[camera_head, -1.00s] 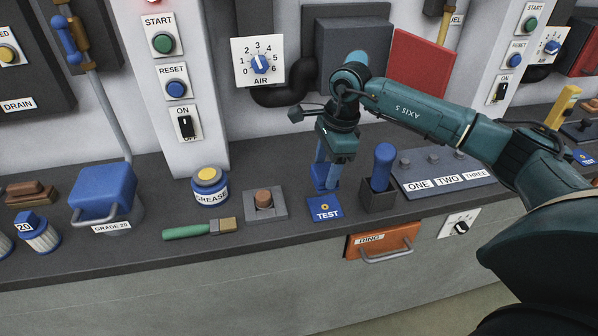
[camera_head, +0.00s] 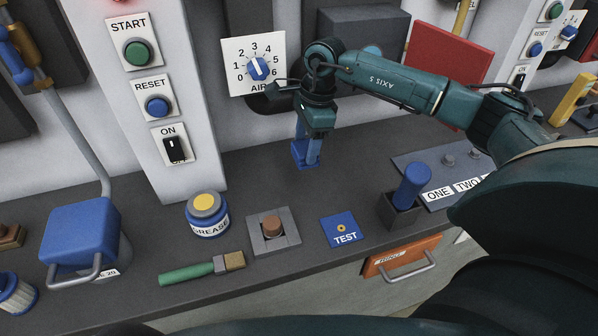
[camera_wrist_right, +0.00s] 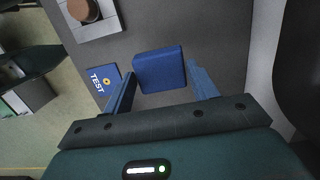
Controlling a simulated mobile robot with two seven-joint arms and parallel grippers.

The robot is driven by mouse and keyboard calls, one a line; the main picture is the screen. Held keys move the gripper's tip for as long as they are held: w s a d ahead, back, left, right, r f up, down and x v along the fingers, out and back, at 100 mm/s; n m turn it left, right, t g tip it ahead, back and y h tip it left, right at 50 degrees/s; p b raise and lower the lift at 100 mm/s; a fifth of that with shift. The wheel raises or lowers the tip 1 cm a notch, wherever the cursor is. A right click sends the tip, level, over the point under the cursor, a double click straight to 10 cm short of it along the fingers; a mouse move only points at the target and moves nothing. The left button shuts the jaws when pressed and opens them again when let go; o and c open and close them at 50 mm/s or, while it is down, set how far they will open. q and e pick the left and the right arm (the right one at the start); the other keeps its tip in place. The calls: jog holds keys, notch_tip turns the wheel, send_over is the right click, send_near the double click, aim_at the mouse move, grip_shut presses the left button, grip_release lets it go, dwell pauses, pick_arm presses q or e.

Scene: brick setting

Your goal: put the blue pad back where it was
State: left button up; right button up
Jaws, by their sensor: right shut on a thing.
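The blue pad (camera_head: 302,158) is a small blue block at the fingertips of my right gripper (camera_head: 308,150). In the right wrist view the pad (camera_wrist_right: 160,70) shows between the two blue fingers, and the gripper is shut on it. In the head view it appears above the dark bench top, behind and left of the blue TEST plate (camera_head: 340,230); its exact height is hard to tell. The TEST plate also shows in the wrist view (camera_wrist_right: 103,80), left of the pad, with its small orange dot uncovered. My left gripper is not in view.
A grey block with a brown knob (camera_head: 272,230) lies left of the TEST plate, then a GREASE tin (camera_head: 208,216) and a green-handled brush (camera_head: 190,273). A blue handle stands in a dark holder (camera_head: 400,207) to the right. The AIR dial (camera_head: 257,68) is behind.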

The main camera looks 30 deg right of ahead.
jog(key=f, duration=0.2)
jog(key=f+p, duration=0.1)
jog(key=f, duration=0.1)
jog(key=shift+s+f, duration=0.2)
jog(key=shift+f, duration=0.05)
jog(key=shift+f+p, duration=0.3)
jog(key=shift+f, duration=1.95)
jog(key=o, duration=0.9)
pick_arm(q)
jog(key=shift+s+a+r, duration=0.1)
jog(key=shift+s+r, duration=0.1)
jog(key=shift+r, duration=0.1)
pick_arm(e)
jog(key=r, duration=0.3)
jog(key=d+r+b, duration=0.1)
jog(key=r, duration=0.3)
jog(key=r+b, duration=0.1)
jog(key=r, duration=0.2)
jog(key=shift+s+d+r, duration=0.15)
jog(key=shift+d+r, duration=0.1)
jog(key=shift+d, duration=0.05)
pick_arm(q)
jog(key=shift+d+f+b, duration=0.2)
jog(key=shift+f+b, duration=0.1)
pick_arm(e)
jog(key=shift+d+r, duration=0.1)
jog(key=shift+r, duration=0.65)
